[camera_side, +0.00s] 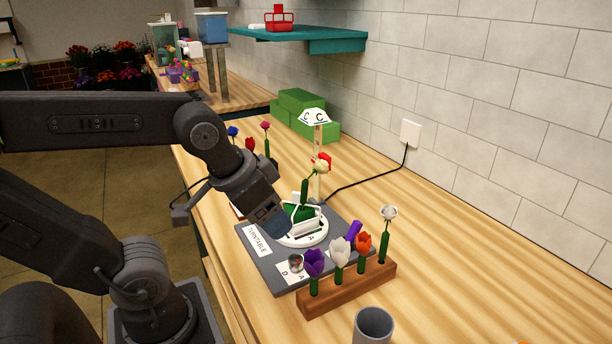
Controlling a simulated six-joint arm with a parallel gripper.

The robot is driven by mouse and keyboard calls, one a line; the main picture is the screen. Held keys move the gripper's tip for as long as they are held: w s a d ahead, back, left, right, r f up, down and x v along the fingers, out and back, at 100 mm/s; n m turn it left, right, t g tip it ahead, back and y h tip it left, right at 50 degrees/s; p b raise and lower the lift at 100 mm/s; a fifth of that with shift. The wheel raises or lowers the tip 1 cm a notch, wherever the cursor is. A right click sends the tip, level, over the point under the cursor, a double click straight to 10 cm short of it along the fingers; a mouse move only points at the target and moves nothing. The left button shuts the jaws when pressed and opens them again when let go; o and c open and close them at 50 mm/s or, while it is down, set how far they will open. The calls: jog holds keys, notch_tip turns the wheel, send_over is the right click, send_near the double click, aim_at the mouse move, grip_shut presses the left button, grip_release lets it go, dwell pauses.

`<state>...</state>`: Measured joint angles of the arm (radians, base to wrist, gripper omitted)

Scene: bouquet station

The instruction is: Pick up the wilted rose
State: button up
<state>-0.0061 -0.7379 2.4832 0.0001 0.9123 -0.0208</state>
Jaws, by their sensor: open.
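Several flowers stand in a wooden rack (345,290) at the front right: a purple one (314,263), a white one (340,252), an orange one (363,243) and a greyish-white one (388,213) on the taller right stem. I cannot tell for sure which flower is the wilted rose. A cream flower (320,167) with red behind it rises over the white turntable disc (303,238), which carries a green block (299,212) and a white frame. My gripper (275,224) is open at the disc's left edge, above the grey base, apart from the rack. Its fingertips are hard to make out.
A grey cup (373,325) stands in front of the rack. Red and blue flowers (250,144) stand behind my wrist. Green boxes (303,112) lie by the wall. The counter's right side is clear.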

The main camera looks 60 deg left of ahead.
jog(key=w+a+r+n+g, duration=0.3)
jog(key=w+a+r+n, duration=0.2)
jog(key=w+r+n, duration=0.25)
notch_tip(320, 180, up, 4)
jog(key=n+g, duration=0.3)
jog(key=n, duration=0.7)
send_over(307, 168)
jog(key=a, duration=0.2)
jog(key=f, duration=0.8)
jog(key=shift+w+a, duration=0.1)
jog(key=shift+w, duration=0.3)
jog(key=shift+d+f, duration=0.15)
jog(key=shift+f, duration=1.3)
jog(key=shift+d+f, duration=0.1)
jog(key=shift+f, duration=1.35)
jog(key=shift+c, duration=0.4)
jog(key=c, duration=0.7)
